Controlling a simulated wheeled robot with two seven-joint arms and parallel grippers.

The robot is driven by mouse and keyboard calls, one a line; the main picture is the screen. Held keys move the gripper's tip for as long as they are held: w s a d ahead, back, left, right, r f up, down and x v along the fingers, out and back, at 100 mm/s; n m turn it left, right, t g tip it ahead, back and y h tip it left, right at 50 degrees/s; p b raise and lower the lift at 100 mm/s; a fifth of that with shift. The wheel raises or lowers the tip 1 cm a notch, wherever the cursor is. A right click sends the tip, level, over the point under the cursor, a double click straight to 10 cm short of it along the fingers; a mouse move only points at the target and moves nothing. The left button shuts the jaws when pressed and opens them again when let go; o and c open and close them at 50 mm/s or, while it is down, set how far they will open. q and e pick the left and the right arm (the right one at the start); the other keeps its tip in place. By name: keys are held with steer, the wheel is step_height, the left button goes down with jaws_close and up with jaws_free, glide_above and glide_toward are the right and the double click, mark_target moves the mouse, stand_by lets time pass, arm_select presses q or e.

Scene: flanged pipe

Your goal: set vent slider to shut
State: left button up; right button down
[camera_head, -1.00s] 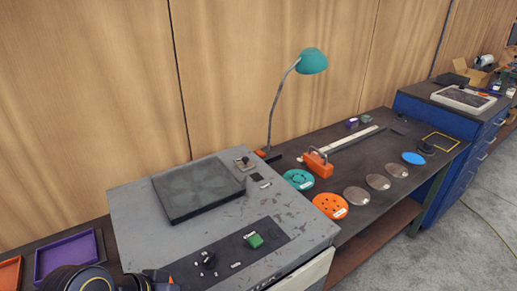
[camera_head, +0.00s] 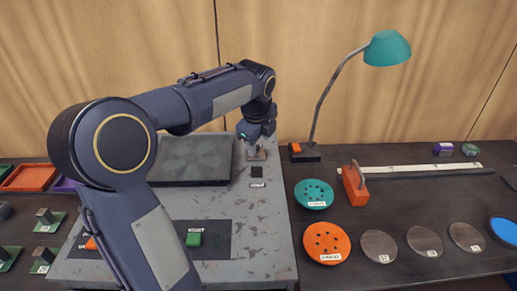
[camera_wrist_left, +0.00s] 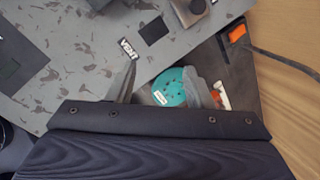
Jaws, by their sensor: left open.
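The vent slider looks like a small knob on a metal plate (camera_head: 256,153) at the back right of the grey machine top (camera_head: 250,220). The plate and knob are cut by the top edge of the left wrist view (camera_wrist_left: 192,8). A black square (camera_wrist_left: 152,30) and a white VENT label (camera_wrist_left: 128,48) lie beside it. I cannot read its setting. My left gripper (camera_head: 249,138) is above the back right of the machine, close to the knob in the head view. In the wrist view its jaws (camera_wrist_left: 160,70) are apart and empty. My right gripper is not seen.
A dark square plate (camera_head: 190,159) lies left of the knob. A teal lamp (camera_head: 387,48) stands to the right.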

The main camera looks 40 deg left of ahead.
arm_select(q)
steer(key=w+a+f+m, duration=0.2)
steer(key=w+f, duration=0.1)
steer(key=w+a+f+m+y, duration=0.1)
steer(key=w+a+f+m, duration=0.1)
steer(key=w+a+f, duration=0.1)
steer(key=w+a+f+m+g+y, duration=0.1)
steer(key=w+a+f+m, duration=0.1)
steer(key=f, duration=0.2)
steer(key=shift+w+a, duration=0.25)
steer(key=shift+w, duration=0.15)
steer(key=shift+c, duration=0.4)
steer(key=shift+r, duration=0.1)
jaws_close()
